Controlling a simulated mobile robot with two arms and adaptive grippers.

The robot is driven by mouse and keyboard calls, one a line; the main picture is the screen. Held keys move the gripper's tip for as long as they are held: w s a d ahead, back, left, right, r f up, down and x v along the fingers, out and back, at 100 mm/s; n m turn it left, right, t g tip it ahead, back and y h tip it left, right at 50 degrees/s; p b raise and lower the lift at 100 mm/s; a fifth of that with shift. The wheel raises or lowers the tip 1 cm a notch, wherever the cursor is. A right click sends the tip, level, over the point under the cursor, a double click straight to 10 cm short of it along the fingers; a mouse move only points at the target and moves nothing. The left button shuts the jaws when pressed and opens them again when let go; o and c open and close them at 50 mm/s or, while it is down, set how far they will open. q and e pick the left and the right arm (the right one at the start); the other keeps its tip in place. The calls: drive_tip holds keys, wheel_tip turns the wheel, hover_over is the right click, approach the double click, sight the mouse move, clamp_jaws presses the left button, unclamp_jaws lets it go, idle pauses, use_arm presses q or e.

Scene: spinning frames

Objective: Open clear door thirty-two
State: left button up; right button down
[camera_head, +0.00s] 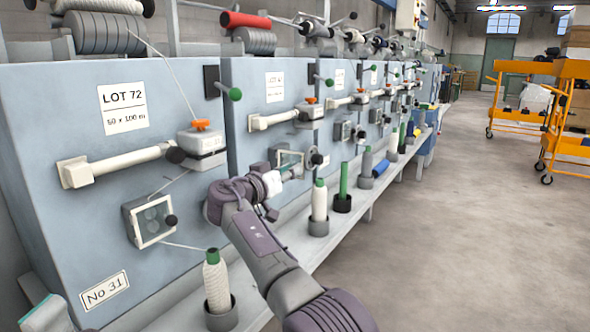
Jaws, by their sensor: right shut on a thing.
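The clear door (291,155) on the second machine is a small square window with a pale frame, and no number shows there. The nearest machine bears the plate No 31 (105,292) and has a like clear door (151,220) with a black knob. I cannot tell whether this door stands ajar.
A ledge (345,222) along the machines holds a wound white bobbin (319,200), a green one (343,178) and others in dark cups. Pale bars and green-knobbed levers (235,94) jut out above. Orange carts (568,125) stand at right; the floor between is clear.

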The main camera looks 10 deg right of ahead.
idle(0.3)
drive_tip(key=c, duration=1.1)
unclamp_jaws()
drive_tip(key=shift+o, duration=0.2)
